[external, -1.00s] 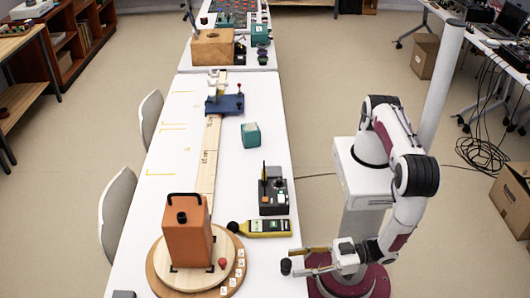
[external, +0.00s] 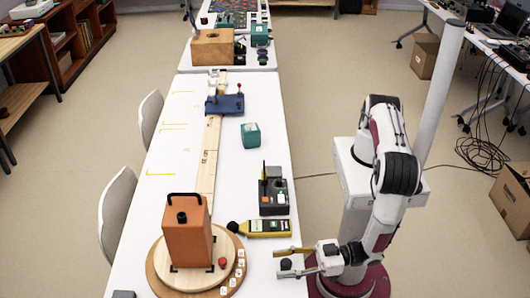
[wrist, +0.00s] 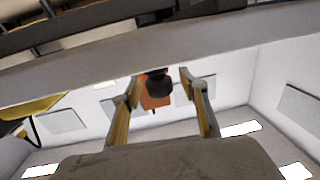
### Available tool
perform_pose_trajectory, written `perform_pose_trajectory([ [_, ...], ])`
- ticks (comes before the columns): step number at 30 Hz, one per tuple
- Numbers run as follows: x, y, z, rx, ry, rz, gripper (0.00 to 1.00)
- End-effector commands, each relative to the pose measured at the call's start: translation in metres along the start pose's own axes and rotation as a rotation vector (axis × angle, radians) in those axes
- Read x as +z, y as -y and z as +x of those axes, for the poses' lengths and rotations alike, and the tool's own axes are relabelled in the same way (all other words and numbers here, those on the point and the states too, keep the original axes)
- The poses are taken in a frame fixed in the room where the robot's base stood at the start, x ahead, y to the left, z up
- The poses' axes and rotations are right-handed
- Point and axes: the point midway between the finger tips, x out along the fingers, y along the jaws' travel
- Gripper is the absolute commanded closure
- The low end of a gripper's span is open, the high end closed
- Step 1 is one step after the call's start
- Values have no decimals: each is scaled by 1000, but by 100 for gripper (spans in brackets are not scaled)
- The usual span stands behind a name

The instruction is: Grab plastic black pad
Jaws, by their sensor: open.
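A small dark, rounded thing (external: 286,264) stands by the right edge of the white table, and it may be the black pad. In the wrist view, which looks upside down, a black thing (wrist: 159,84) shows in the gap between my fingertips, in front of the orange box. My gripper (external: 279,263) is open, with one finger on either side of that thing in the picture. The wrist view also shows both fingers spread (wrist: 160,75). I cannot tell whether they touch it. A dark grey flat piece (external: 124,294) is cut off at the table's near edge.
The orange speaker box (external: 187,232) stands on a round wooden base (external: 158,270), left of my gripper. A yellow meter (external: 267,228) and a black device (external: 273,197) lie beyond it. A teal cube (external: 251,135) is farther back. Bare table lies between base and gripper.

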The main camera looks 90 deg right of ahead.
Motion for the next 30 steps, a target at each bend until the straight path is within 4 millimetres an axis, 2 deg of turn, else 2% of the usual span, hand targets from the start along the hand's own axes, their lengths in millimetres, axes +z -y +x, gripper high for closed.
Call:
perform_pose_trajectory([
  [4, 0, 0, 0, 0, 0, 0, 57],
  [5, 0, 0, 0, 0, 0, 0, 62],
  [9, 0, 0, 0, 0, 0, 0, 98],
  [10, 0, 0, 0, 0, 0, 0, 100],
  [23, -2, 0, 0, 0, 0, 1, 100],
  [30, -14, 0, 0, 0, 0, 2, 100],
])
